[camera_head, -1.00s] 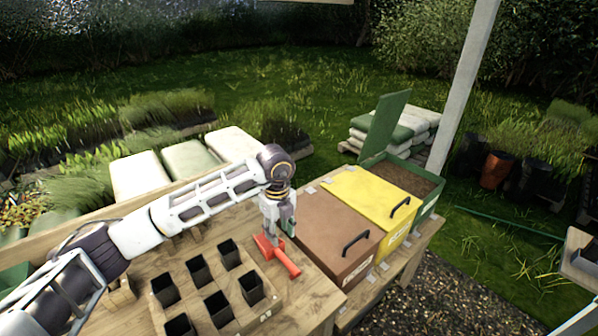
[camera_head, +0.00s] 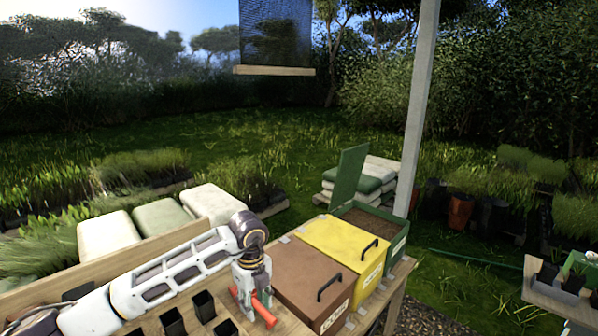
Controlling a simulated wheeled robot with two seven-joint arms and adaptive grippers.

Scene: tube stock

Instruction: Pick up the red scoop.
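The red scoop (camera_head: 264,313) lies on the wooden bench, just left of the brown bin, with its handle pointing toward the lower right. My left gripper (camera_head: 252,306) points down right at the scoop and covers much of its middle. Red shows on both sides of the fingers. The fingers are too small and overlapped to tell whether they are open or shut, or whether they touch the scoop. My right gripper is not in view.
A brown lidded bin (camera_head: 305,272) stands close right of the scoop, then a yellow bin (camera_head: 335,240) and an open green bin (camera_head: 396,243). Black pots (camera_head: 204,306) stand at the left. Pale sacks (camera_head: 110,237) lie behind the bench.

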